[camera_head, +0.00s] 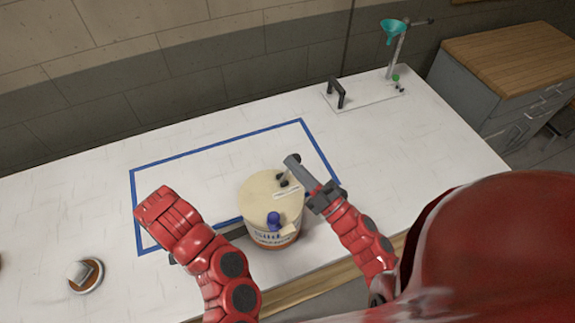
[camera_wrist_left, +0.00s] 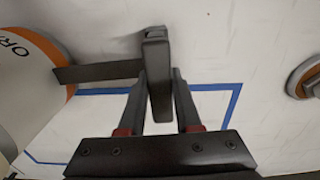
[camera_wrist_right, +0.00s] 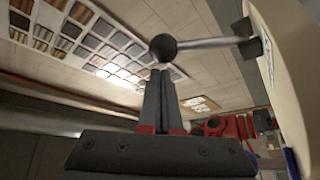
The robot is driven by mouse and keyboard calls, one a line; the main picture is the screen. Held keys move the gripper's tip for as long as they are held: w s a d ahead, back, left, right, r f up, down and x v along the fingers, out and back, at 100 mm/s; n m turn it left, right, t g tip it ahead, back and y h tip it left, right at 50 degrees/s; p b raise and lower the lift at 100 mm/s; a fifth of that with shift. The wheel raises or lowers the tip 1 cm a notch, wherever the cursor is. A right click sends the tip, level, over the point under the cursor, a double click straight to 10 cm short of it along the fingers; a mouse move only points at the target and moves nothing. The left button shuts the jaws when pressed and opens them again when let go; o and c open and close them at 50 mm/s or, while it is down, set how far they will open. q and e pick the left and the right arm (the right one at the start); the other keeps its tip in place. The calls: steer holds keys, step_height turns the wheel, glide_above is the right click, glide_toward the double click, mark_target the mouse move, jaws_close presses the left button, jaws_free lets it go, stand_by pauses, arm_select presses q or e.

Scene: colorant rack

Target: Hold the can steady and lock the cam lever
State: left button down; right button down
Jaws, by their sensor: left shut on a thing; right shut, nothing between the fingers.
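The can (camera_head: 272,232) has a cream lid and an orange band and stands upright at the front edge of the blue taped outline. Its cam lever, a metal rod with a black ball knob (camera_wrist_right: 163,47), sticks out from a black pivot (camera_wrist_right: 250,38) on the can. My right gripper (camera_head: 292,162) is shut and empty, its tips close to the knob; I cannot tell whether they touch. My left gripper (camera_wrist_left: 157,88) is shut on a dark handle (camera_wrist_left: 154,60) joined by a flat bar to the can (camera_wrist_left: 25,85). In the head view my left arm mostly hides that gripper.
A blue knob (camera_head: 273,219) sits on the lid. A plate with a black handle (camera_head: 337,93) and a teal funnel (camera_head: 394,30) on a stand are at the back right. The taped area behind the can is clear.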

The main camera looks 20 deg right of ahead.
steer(key=s+d+f, duration=0.1)
steer(key=s+d, duration=0.2)
steer(key=s, duration=0.6)
steer(key=w+a+n+g, duration=0.1)
steer(key=w+a+n, duration=0.1)
steer(key=w+a+n+g, duration=0.1)
steer(key=w+a+n, duration=0.1)
steer(key=w, duration=0.1)
steer(key=w+a+r+n+g+y, duration=0.1)
steer(key=w+a+n, duration=0.1)
steer(key=w, duration=0.1)
steer(key=shift+a+n+g, duration=0.4)
steer(key=shift+w+d+f, duration=0.2)
steer(key=shift+d, duration=0.45)
steer(key=shift+w+d+f, duration=0.2)
steer(key=shift+w+d, duration=0.05)
steer(key=shift+d, duration=0.35)
steer(key=shift+w+d+f, duration=0.2)
steer(key=shift+d, duration=0.45)
